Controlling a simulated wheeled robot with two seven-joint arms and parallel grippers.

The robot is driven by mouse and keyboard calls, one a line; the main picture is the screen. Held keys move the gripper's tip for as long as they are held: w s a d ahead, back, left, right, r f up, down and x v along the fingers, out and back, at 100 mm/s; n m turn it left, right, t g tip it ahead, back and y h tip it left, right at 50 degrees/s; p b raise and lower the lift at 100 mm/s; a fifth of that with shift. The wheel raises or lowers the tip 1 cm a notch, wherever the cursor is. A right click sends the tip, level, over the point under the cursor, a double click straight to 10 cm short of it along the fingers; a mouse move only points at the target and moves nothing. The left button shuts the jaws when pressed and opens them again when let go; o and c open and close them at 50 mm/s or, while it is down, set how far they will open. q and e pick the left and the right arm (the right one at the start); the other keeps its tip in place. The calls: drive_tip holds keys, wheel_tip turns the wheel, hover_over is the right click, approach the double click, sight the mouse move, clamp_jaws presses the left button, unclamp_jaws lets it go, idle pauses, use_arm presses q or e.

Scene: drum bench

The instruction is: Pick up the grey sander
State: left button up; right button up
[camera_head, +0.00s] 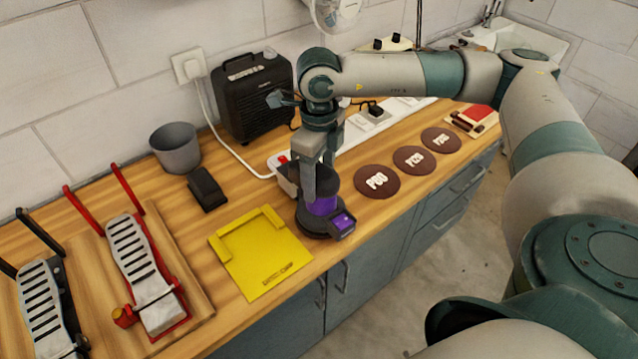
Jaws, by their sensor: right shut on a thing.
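The grey sander (312,222) stands on the wooden bench, to the right of the yellow tray. It has a dark round base, a purple band and a small purple-lit panel at its front right. My right gripper (320,185) comes down on it from above and is shut on its upper body. The fingers and wrist hide part of the sander's top. I cannot tell whether its base is touching the bench. My left gripper is not in view.
Three brown sanding discs (377,181) lie right of the sander. A white power strip (370,124) runs behind it. A black heater-like box (252,95), a grey bin (176,147) and a black block (206,189) stand at back left. Pedals (140,262) sit far left; the yellow tray (262,262) is near the front edge.

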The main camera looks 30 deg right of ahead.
drive_tip(key=r, duration=0.1)
drive_tip(key=r+b, duration=0.1)
drive_tip(key=shift+s+d+r, duration=0.2)
drive_tip(key=shift+s+r, duration=0.05)
drive_tip(key=shift+r, duration=0.15)
drive_tip(key=s+d+r+b, duration=0.4)
drive_tip(key=s+d+r, duration=0.2)
drive_tip(key=s, duration=0.3)
drive_tip(key=shift+r+b, duration=0.3)
drive_tip(key=shift+r, duration=0.05)
drive_tip(key=shift+s, duration=0.1)
